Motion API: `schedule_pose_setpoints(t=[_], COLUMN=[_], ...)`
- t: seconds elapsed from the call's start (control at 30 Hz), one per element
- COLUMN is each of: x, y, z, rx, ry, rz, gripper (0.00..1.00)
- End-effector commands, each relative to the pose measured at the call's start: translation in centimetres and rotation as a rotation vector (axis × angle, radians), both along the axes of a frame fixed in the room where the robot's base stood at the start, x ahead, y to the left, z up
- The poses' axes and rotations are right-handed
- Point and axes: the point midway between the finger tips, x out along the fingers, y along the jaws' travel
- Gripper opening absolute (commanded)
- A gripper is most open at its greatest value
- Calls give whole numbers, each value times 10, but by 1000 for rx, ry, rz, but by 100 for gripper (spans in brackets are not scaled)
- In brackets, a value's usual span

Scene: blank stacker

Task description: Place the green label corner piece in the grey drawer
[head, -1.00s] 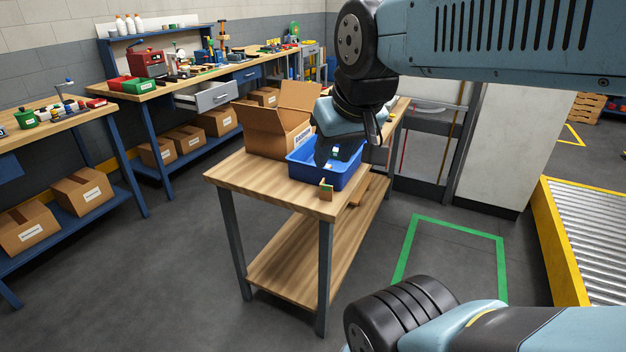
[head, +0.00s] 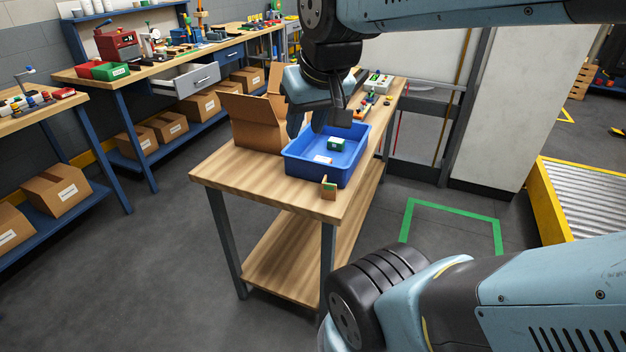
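A small wooden corner piece with a green face (head: 329,187) stands on the near right edge of the wooden table (head: 240,180), just in front of the blue tub. It looks like the green label corner piece, though its label is too small to read. The grey drawer (head: 196,79) is pulled open under the back workbench, at the upper left; its inside shows only in part. My gripper (head: 318,122) hangs over the back left of the blue tub, pointing down. Its fingers look apart with nothing between them. It is apart from the corner piece.
The blue tub (head: 312,174) holds a green box with a white label (head: 337,144) and a pale flat item (head: 322,160). An open cardboard box (head: 255,123) stands beside it. Small parts lie at the table's far end. Floor lies clear between table and workbench.

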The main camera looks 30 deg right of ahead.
Motion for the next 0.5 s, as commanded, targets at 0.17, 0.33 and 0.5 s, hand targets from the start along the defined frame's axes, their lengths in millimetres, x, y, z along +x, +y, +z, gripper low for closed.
schedule_pose_setpoints(t=[0.17,0.33,0.5], x=[35,70,103], y=[-14,-37,-63], z=[-12,-30,-54], rx=[47,91,126], ry=[75,149,221], rz=[-81,-198,-313], gripper=[37,37,37])
